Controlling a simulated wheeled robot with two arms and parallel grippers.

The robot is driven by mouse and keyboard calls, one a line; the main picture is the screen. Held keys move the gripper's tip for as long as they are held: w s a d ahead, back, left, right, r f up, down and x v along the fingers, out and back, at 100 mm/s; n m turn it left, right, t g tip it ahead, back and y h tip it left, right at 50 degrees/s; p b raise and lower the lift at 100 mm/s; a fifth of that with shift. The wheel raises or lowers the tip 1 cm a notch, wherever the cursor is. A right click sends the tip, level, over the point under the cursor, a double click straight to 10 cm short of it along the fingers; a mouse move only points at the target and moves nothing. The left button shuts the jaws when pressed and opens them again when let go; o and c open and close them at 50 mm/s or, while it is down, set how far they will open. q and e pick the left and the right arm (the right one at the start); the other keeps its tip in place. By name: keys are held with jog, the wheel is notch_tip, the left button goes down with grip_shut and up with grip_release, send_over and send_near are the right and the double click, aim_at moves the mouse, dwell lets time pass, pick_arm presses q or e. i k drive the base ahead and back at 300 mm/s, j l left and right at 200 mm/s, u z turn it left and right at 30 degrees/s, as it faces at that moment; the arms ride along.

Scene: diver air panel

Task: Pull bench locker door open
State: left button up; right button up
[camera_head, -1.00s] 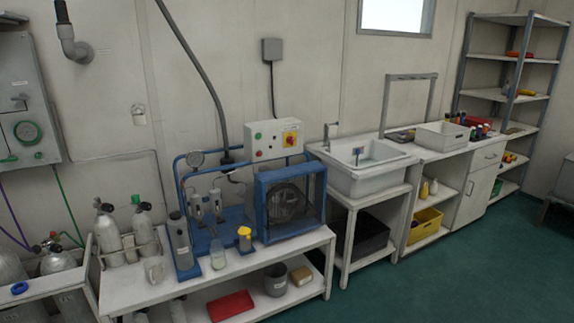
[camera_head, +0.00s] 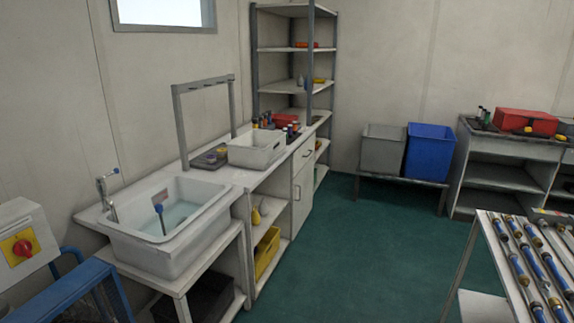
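The bench locker door (camera_head: 302,192) is a white panel under the far end of the white bench (camera_head: 226,184). It looks shut, with a dark handle near its left edge. A drawer front (camera_head: 303,154) sits above it. Neither of my grippers is in view.
A white sink (camera_head: 172,224) stands left, nearer than the locker. Open shelves with a yellow crate (camera_head: 267,252) lie beside the door. Grey and blue bins (camera_head: 430,152) stand at the back. A table of blue cylinders (camera_head: 493,230) is at right. Green floor (camera_head: 360,240) between is clear.

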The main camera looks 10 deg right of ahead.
aim_at(303, 185)
jog(key=i+l+z, duration=0.2)
jog(key=i+z, duration=0.25)
jog(key=i, duration=0.4)
jog(key=i+j+z, duration=0.1)
jog(key=i+z, duration=0.35)
jog(key=i, duration=0.35)
jog(key=i+u, duration=0.2)
jog(key=i, duration=0.25)
jog(key=i+l+u, duration=0.2)
jog(key=i, duration=0.25)
jog(key=i+l+u, duration=0.15)
jog(key=i, duration=0.35)
jog(key=i+l+u, duration=0.9)
jog(key=i+l, duration=0.15)
jog(key=i+l+u, duration=0.35)
jog(key=l, duration=0.25)
